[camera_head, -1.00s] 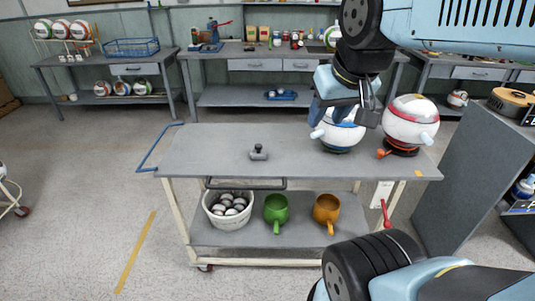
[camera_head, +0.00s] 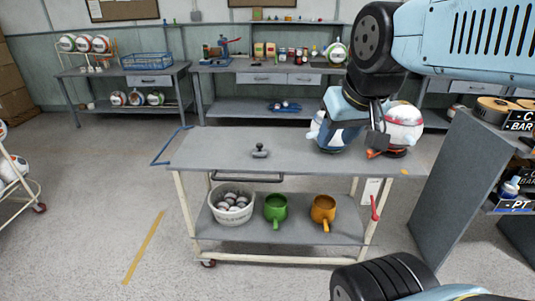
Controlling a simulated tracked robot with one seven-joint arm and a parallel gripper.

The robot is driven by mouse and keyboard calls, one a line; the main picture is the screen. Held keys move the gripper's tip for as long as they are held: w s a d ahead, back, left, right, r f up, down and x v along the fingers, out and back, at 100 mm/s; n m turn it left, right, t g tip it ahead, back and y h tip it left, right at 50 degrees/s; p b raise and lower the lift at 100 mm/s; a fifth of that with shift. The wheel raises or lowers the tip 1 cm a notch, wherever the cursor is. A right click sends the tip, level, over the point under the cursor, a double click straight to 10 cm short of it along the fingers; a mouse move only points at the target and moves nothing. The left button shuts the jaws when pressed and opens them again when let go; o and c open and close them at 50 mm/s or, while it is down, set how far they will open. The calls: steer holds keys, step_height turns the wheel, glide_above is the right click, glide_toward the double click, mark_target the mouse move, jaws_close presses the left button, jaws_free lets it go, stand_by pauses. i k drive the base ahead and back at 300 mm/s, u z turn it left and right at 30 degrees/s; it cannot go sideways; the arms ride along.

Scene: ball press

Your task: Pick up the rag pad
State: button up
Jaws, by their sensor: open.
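A small grey pad with a dark knob on top (camera_head: 260,151), which looks like the rag pad, sits on the cart's grey top shelf, left of its middle. My gripper (camera_head: 350,128) is open, with its fingers pointing down, over the right part of the cart top. It is well to the right of the pad and apart from it. The gripper hides most of a white and blue ball on a stand (camera_head: 331,148). A white and red ball on a stand (camera_head: 406,122) is just right of the gripper and partly covered.
The cart's lower shelf (camera_head: 300,227) holds a white bucket of balls (camera_head: 232,204), a green pot (camera_head: 276,207) and an orange pot (camera_head: 323,208). A grey cabinet (camera_head: 450,190) stands close on the right. The cart top around the pad is clear.

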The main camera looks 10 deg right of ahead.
mark_target(259, 152)
steer(key=u, duration=0.15)
steer(key=i, duration=0.9)
steer(key=z, duration=0.05)
